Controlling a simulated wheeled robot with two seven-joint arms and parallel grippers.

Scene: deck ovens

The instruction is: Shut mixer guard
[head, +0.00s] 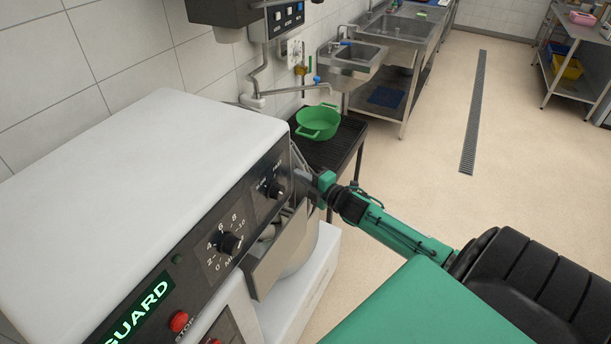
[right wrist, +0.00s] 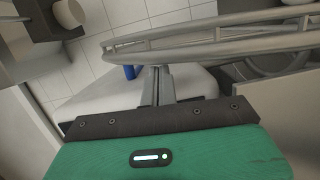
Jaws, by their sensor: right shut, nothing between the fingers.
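The mixer (head: 150,150) is a big white machine at the left of the head view. Its front panel has dials, a red stop button (head: 180,321) and a lit green "GUARD" sign (head: 140,313). The guard (right wrist: 215,42) is a grey curved rail frame crossing the upper part of the right wrist view; in the head view it is mostly hidden behind the panel. My right gripper (head: 304,178) is shut and empty at the mixer's far front corner. Its fingers (right wrist: 157,85) point up at the guard's rail; I cannot tell whether they touch it. My left gripper is out of view.
A green pot (head: 317,122) stands on a dark stand (head: 338,145) behind my right gripper. A steel sink (head: 352,57) is along the tiled wall. The mixer's bowl (head: 303,255) shows partly below the panel. The floor at right is open, with a drain grate (head: 473,115).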

